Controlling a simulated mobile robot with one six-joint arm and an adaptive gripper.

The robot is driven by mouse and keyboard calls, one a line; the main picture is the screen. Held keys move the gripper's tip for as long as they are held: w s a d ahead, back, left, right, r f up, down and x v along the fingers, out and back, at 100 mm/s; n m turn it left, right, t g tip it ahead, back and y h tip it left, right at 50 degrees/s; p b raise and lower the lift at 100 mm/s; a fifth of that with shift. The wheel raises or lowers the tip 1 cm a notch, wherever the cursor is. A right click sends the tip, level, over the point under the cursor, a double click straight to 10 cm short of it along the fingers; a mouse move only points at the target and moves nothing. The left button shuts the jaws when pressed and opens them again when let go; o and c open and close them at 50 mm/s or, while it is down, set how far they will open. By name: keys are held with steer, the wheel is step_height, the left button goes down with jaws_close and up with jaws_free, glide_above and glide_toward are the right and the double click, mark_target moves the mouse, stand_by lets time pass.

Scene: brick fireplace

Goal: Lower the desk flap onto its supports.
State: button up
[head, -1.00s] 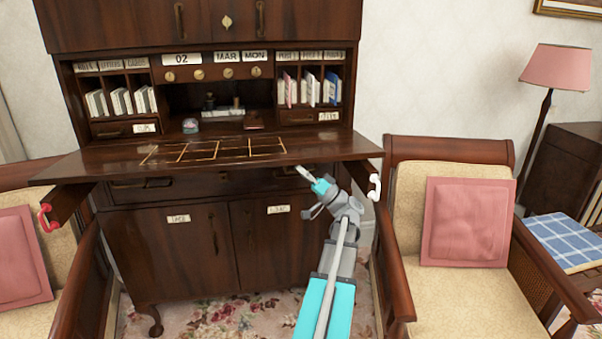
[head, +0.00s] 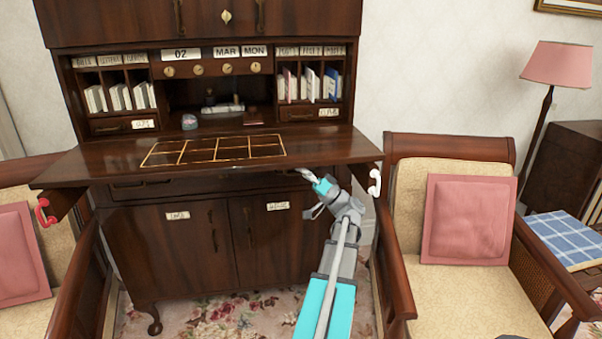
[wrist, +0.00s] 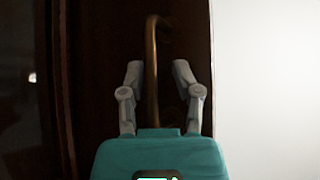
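The desk flap (head: 110,162), dark polished wood with a gold grid, is folded out and looks about level. Two supports stick out under its ends: the left one (head: 66,203) has a red pull and the right one (head: 362,172) a white pull. The flap looks to lie on or very close above them; I cannot tell if it touches. My gripper (head: 306,174) is at the flap's front edge, right of centre. In the wrist view my gripper (wrist: 158,80) has its fingers apart, with a curved brass handle (wrist: 152,70) between them and gaps on both sides.
An armchair (head: 460,149) with a pink cushion stands close at the right, another chair (head: 20,175) at the left. The desk's cupboard doors (head: 225,245) are shut below. Pigeonholes (head: 310,85) with papers lie behind the flap.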

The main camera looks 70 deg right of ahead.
stand_by(0.4)
steer(key=d+b+v, duration=0.1)
steer(key=b+v, duration=0.4)
steer(key=v, duration=0.2)
steer(key=w+d+f+b+v, duration=0.1)
steer(key=b+v, duration=0.5)
steer(key=v, duration=0.2)
steer(key=shift+d+f, duration=0.35)
steer(key=shift+d, duration=0.05)
stand_by(1.6)
steer(key=shift+w, duration=0.15)
stand_by(1.6)
